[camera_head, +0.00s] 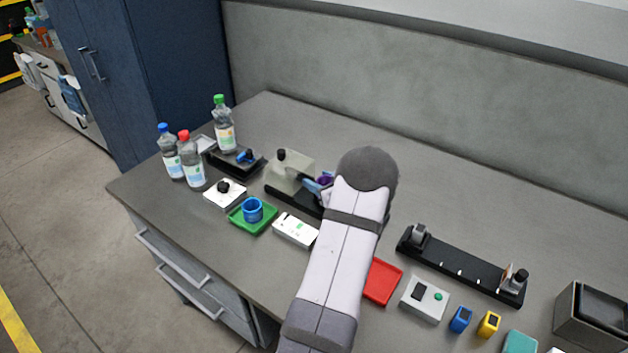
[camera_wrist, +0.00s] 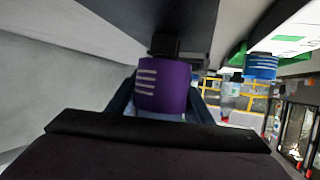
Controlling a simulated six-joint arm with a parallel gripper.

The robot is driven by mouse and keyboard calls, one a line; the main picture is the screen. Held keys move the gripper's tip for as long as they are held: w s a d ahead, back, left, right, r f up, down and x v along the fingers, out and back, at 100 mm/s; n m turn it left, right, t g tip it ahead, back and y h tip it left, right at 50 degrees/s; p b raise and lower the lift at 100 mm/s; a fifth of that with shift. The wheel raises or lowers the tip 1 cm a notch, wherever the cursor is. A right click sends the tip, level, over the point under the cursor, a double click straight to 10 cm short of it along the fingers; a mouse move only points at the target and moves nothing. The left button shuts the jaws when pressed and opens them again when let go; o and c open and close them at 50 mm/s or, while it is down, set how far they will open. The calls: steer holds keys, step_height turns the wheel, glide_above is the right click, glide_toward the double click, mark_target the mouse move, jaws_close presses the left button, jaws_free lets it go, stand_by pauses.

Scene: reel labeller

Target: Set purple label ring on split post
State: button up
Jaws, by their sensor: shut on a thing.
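The purple label ring (camera_wrist: 161,88) with pale stripes sits between the fingers of my gripper (camera_wrist: 163,100) in the wrist view, and the gripper is shut on it. A dark block-like part (camera_wrist: 164,43) meets the ring's upper edge in that picture; it may be the split post. I cannot tell whether the ring is around it or only in front of it. In the head view a bit of the purple ring (camera_head: 324,178) shows beside the beige labeller (camera_head: 290,168) with its black base (camera_head: 291,199). My arm hides much of this spot.
A blue ring (camera_head: 252,210) stands on a green tray (camera_head: 240,222). Several capped bottles (camera_head: 192,161) stand at the left. A red tray (camera_head: 382,282), a button box (camera_head: 425,299) and a long black rail (camera_head: 461,266) lie right of my arm. The table behind is clear.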

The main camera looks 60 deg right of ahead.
steer(key=shift+w+d, duration=0.3)
steer(key=shift+w, duration=0.4)
steer(key=shift+w+d, duration=0.25)
steer(key=shift+w, duration=0.4)
steer(key=shift+f+p, duration=0.85)
steer(key=shift+f, duration=0.9)
steer(key=shift+f, duration=0.15)
steer(key=o, duration=1)
steer(key=shift+r, duration=0.25)
steer(key=shift+s, duration=0.3)
steer(key=b+v, duration=0.2)
steer(key=v, duration=0.9)
steer(key=shift+s+a+r, duration=0.15)
steer(key=shift+r, duration=0.05)
